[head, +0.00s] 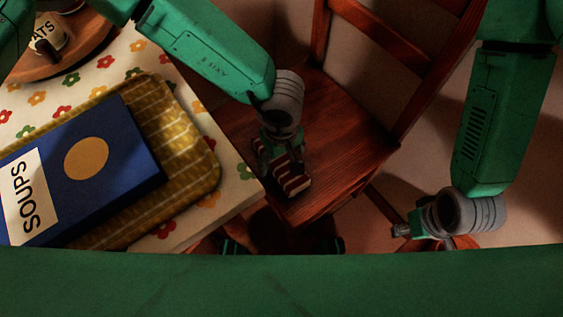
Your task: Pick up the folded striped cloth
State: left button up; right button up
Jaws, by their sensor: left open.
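The folded striped cloth (295,184), dark red with pale stripes, lies on the seat of the wooden chair (335,150), near the seat's corner by the table. My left gripper (283,165) is over the cloth, pointing down, with its fingers open and close around or just above it. The fingers hide part of the cloth, and I cannot tell whether they touch it. My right gripper (405,230) hangs at the lower right, away from the cloth, over the floor beside the chair. Its fingers are small and dark, and their opening is unclear.
The table with a flowered cloth (185,230) stands at left, its edge close to the chair. On it are a woven tray (205,160) bearing a blue soups book (120,140), and a round wooden board (85,55) with a labelled jar (48,36). The chair back rises at upper right.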

pick_arm(q)
jog(key=shift+a+f, duration=0.3)
jog(key=shift+f, duration=0.45)
jog(key=shift+d+r, duration=0.1)
jog(key=shift+d, duration=0.3)
jog(key=c, duration=1.3)
jog(key=shift+a, duration=0.1)
